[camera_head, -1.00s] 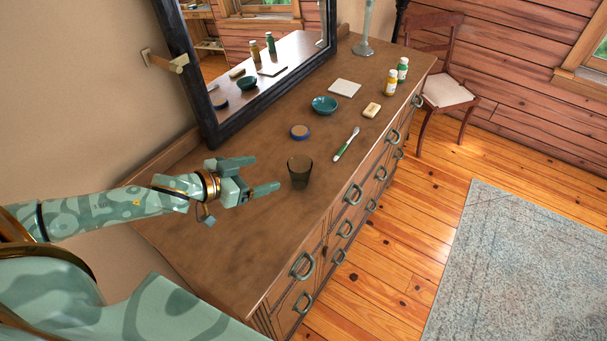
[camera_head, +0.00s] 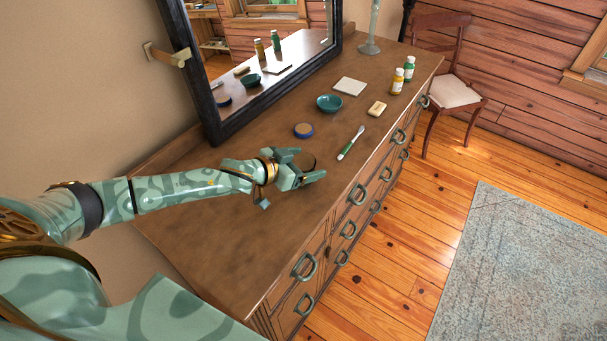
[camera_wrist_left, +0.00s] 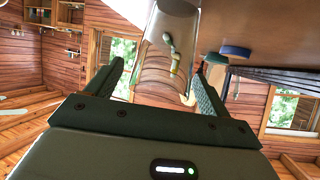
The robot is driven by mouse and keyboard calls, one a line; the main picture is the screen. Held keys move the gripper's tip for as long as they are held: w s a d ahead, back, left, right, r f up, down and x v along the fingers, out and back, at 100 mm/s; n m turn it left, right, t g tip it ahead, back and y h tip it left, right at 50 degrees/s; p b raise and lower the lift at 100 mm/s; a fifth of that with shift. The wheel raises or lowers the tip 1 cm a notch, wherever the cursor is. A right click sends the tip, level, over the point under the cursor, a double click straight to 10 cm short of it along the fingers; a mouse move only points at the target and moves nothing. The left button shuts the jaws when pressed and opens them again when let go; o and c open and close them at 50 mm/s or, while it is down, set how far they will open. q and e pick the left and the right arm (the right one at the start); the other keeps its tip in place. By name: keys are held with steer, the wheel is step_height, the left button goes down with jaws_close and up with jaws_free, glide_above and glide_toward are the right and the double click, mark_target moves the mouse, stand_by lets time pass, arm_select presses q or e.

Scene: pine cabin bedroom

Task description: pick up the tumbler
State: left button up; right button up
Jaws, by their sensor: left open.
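The tumbler (camera_head: 307,161) is a dark, see-through glass standing on the dresser top (camera_head: 225,240). In the head view it is mostly hidden behind my left gripper (camera_head: 309,165). In the left wrist view, which looks upside down, the clear tumbler (camera_wrist_left: 170,50) shows between the two fingers of my left gripper (camera_wrist_left: 157,70). The fingers are open, one on each side of the glass. I cannot tell whether either finger touches it. My right gripper does not show.
A blue-rimmed round tin (camera_head: 303,130) and a toothbrush (camera_head: 351,143) lie just beyond the tumbler. Farther back are a teal bowl (camera_head: 329,103), a soap bar (camera_head: 377,108), a pale square tile (camera_head: 350,86) and two bottles (camera_head: 397,80). A mirror (camera_head: 262,62) stands along the wall side.

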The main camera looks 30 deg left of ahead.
arm_select(q)
steer(key=shift+s, duration=0.1)
steer(key=shift+c, duration=0.7)
steer(key=c, duration=1)
steer(key=shift+r, duration=0.15)
